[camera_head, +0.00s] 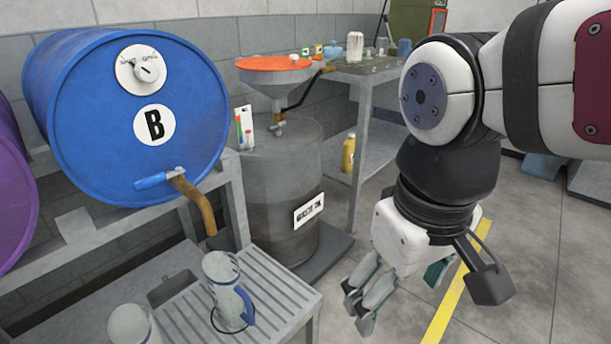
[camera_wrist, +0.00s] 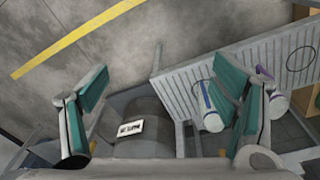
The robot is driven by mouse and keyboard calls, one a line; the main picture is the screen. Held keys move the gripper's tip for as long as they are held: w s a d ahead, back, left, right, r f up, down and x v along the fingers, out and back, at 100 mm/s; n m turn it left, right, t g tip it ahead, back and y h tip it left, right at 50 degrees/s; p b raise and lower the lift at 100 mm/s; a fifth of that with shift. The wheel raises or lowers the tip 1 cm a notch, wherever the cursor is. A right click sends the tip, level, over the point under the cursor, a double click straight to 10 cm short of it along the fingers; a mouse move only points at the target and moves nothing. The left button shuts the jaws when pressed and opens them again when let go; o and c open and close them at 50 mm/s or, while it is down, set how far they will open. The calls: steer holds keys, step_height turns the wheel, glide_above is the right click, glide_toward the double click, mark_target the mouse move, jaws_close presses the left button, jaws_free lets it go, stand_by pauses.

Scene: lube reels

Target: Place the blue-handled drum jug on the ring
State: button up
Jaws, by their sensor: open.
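The blue-handled drum jug (camera_head: 222,278), a clear pale jug, stands upright on a slatted tray (camera_head: 285,305) below the spout of blue drum B. A thin dark ring (camera_head: 215,325) shows around its base. In the wrist view, the jug (camera_wrist: 213,119) with its blue handle is partly beside my right finger.
A second jug (camera_head: 130,325) stands at the lower left, partly cut off; a purple handle shows in the wrist view (camera_wrist: 264,72). The blue drum (camera_head: 100,110) and its brown spout (camera_head: 200,205) overhang the tray. A waste oil drum (camera_head: 275,180) stands behind.

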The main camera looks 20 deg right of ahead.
steer(key=s+d+m, duration=0.1)
steer(key=s, duration=0.6)
steer(key=shift+s+m+g, duration=0.3)
steer(key=shift+s+m, duration=0.05)
steer(key=shift+m, duration=0.05)
steer(key=shift+d, duration=0.1)
step_height(320, 180, up, 27)
steer(key=t+p, duration=0.3)
steer(key=p, duration=2.2)
steer(key=shift+d+t, duration=0.25)
steer(key=shift+t, duration=0.15)
steer(key=shift+f, duration=0.1)
